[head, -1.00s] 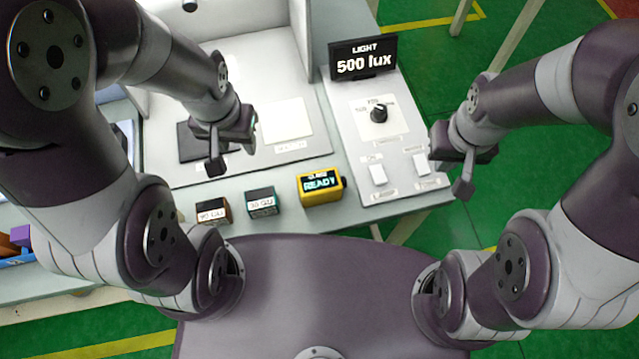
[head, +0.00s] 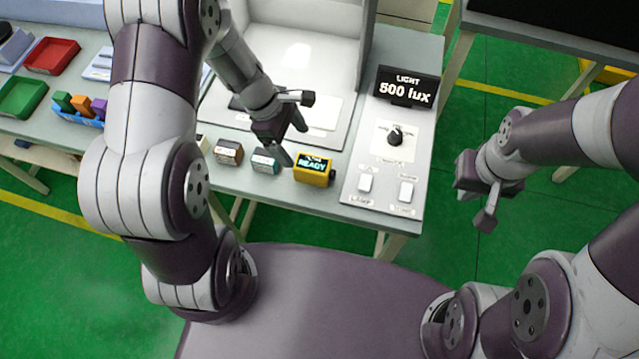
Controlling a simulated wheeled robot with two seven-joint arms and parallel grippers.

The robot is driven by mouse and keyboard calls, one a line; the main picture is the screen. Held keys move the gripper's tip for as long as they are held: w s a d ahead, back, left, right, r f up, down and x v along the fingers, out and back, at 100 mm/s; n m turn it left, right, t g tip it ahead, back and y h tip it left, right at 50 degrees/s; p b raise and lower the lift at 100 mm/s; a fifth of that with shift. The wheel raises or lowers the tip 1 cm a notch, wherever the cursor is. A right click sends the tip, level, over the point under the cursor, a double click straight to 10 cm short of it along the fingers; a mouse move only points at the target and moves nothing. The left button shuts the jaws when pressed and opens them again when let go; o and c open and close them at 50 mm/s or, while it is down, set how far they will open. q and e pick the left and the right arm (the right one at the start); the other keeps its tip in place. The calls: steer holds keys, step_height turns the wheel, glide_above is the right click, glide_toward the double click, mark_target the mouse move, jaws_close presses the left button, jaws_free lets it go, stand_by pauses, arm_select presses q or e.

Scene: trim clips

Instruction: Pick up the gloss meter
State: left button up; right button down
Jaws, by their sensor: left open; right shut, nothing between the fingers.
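The gloss meter is a small yellow box (head: 313,175) with a dark display reading READY, standing near the front edge of the table in the head view. My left gripper (head: 293,142) is open above and slightly left of it, with its fingers pointing down toward the table and nothing between them. It looks apart from the meter. My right gripper (head: 487,212) is shut and empty, out over the floor to the right of the table.
Two small labelled blocks, brown (head: 228,152) and teal (head: 265,160), stand left of the meter. A control panel (head: 378,185) with a knob, switches and a 500 lux display (head: 407,88) is to the right. Red (head: 52,55) and green (head: 22,97) trays lie far left.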

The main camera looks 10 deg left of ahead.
mark_target(308, 162)
arm_select(q)
steer(key=shift+d+f+n, duration=0.1)
steer(key=shift+d+n, duration=0.05)
steer(key=shift+n, duration=0.15)
steer(key=f, duration=0.5)
steer(key=shift+w+d+f, duration=0.15)
steer(key=shift+w+f, duration=0.05)
steer(key=shift+w, duration=0.2)
steer(key=d+f, duration=0.2)
steer(key=shift+s+d+f+p, duration=0.2)
steer(key=shift+s+f+p, duration=0.05)
steer(key=shift+f+p, duration=0.05)
steer(key=x, duration=0.3)
steer(key=shift+w+a+f, duration=0.15)
steer(key=shift+w+f, duration=0.15)
steer(key=shift+f, duration=0.3)
steer(key=shift+r, duration=0.1)
steer(key=shift+c, duration=1.2)
steer(key=c, duration=1)
arm_select(e)
steer(key=shift+w+a+r, duration=0.35)
steer(key=shift+a+r, duration=0.1)
steer(key=shift+a, duration=0.05)
